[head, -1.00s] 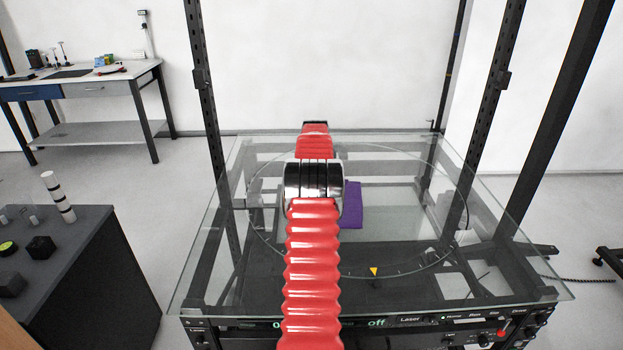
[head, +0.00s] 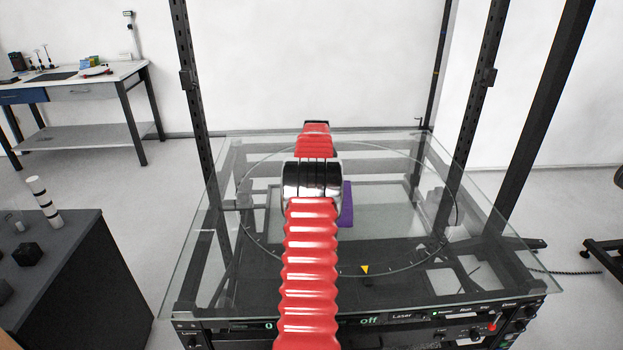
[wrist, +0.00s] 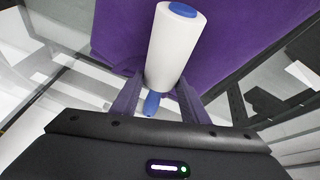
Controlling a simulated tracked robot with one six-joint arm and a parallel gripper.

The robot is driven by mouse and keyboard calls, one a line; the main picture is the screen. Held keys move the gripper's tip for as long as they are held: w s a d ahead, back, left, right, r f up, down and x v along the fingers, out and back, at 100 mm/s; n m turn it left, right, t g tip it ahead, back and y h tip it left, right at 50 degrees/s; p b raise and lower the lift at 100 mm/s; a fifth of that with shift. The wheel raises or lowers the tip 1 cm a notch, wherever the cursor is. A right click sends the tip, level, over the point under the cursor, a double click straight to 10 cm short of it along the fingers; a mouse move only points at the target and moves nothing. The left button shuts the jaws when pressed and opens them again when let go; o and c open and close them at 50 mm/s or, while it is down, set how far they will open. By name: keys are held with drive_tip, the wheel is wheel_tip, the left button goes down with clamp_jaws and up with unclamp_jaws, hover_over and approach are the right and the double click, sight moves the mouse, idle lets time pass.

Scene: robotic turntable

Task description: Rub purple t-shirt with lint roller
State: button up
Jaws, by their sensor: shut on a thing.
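The purple t-shirt (head: 347,205) lies on the glass turntable (head: 400,215); in the head view my red arm hides most of it. It fills much of the upper part of the wrist view (wrist: 225,45). The lint roller (wrist: 174,48), a white roll with blue ends, shows in the wrist view over the t-shirt. My gripper (wrist: 158,100) is shut on its blue handle, with a finger on each side. I cannot tell whether the roll touches the cloth. The gripper and roller are hidden behind my arm in the head view.
Black upright posts (head: 195,110) frame the glass top. A control panel (head: 440,322) runs along its front edge. A dark cabinet (head: 70,270) with small objects stands at left, and a workbench (head: 95,85) stands at the back left. The glass right of the t-shirt is clear.

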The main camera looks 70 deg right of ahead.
drive_tip(key=shift+s+d, duration=0.1)
drive_tip(key=shift+s, duration=0.2)
drive_tip(key=shift+s+d, duration=0.15)
drive_tip(key=shift+s, duration=0.05)
drive_tip(key=shift+s+d+f, duration=0.1)
drive_tip(key=shift+s+d, duration=0.15)
drive_tip(key=shift+s, duration=0.45)
drive_tip(key=shift+s+d, duration=0.25)
drive_tip(key=shift+s, duration=0.45)
wheel_tip(320, 180, up, 6)
idle(0.3)
drive_tip(key=shift+r, duration=1.6)
